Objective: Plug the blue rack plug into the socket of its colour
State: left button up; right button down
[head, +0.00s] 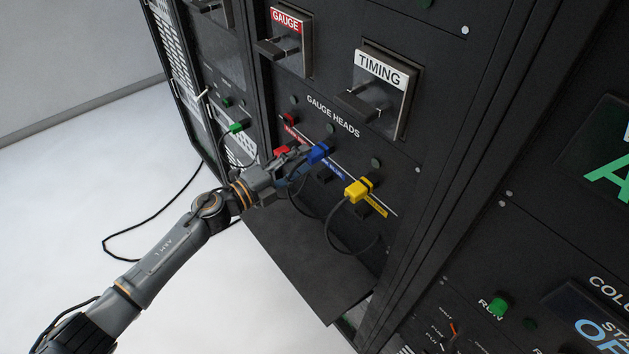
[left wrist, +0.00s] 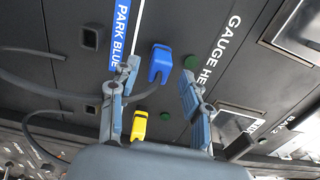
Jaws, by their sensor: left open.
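The blue rack plug (head: 319,152) sits on the dark rack panel, above a blue label strip, with a dark cable hanging from it. In the left wrist view the blue plug (left wrist: 160,63) lies beside the "PARK BLUE" label (left wrist: 121,30). My left gripper (head: 297,157) is close to the plug in the head view. In the left wrist view its fingers (left wrist: 160,80) are spread, with the plug visible in the gap between them. I cannot tell whether either finger touches it. A dark square opening (head: 323,178) is below the label. My right gripper is not in view.
A yellow plug (head: 358,189) with a looping cable is right of the blue one. A red plug (head: 282,150) is partly behind my gripper. GAUGE (head: 285,42) and TIMING (head: 380,90) handles project above. A dark shelf (head: 305,262) juts out below.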

pick_arm(q)
jog(key=shift+v, duration=2)
